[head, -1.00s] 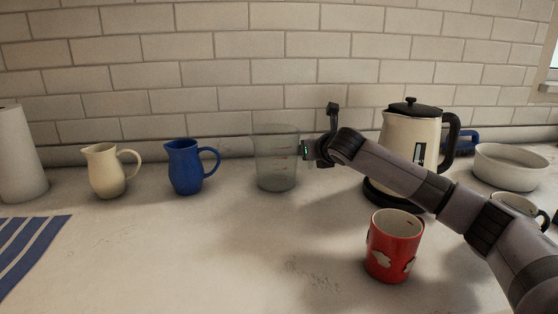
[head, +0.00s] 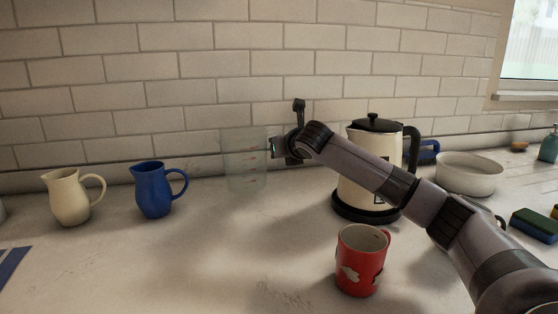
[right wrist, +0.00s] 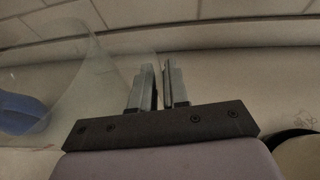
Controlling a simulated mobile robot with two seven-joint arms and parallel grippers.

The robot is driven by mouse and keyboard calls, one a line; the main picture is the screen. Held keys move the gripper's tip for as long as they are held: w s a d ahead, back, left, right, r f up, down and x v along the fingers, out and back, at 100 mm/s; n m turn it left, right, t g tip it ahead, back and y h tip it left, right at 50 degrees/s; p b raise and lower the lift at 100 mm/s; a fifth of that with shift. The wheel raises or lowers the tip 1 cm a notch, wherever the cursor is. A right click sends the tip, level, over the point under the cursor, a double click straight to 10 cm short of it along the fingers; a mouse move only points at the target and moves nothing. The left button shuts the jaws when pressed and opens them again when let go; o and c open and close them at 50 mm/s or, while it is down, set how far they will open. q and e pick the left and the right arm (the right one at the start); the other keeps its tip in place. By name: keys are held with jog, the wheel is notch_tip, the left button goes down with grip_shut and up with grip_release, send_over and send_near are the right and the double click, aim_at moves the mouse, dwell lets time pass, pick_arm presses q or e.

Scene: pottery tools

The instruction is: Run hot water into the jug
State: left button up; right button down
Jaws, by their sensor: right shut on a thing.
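The clear jug (head: 243,165) with red markings is left of centre in the head view, upright, and appears to hang a little above the counter. My right gripper (head: 270,148) is shut on its right side. In the right wrist view the jug's transparent wall (right wrist: 90,75) reaches the closed fingers of the right gripper (right wrist: 163,80). No water shows in the jug. My left gripper is not in view. No tap is in view.
A cream pitcher (head: 70,198) and a blue pitcher (head: 153,192) stand left. A kettle (head: 362,165) stands behind my right forearm. A red mug (head: 360,262) stands in front. A white bowl (head: 468,175), sponge (head: 535,225) and soap bottle (head: 549,146) are right. The front-middle counter is clear.

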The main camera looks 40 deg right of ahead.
notch_tip(320, 180, up, 15)
jog(key=p, duration=0.3)
dwell(0.3)
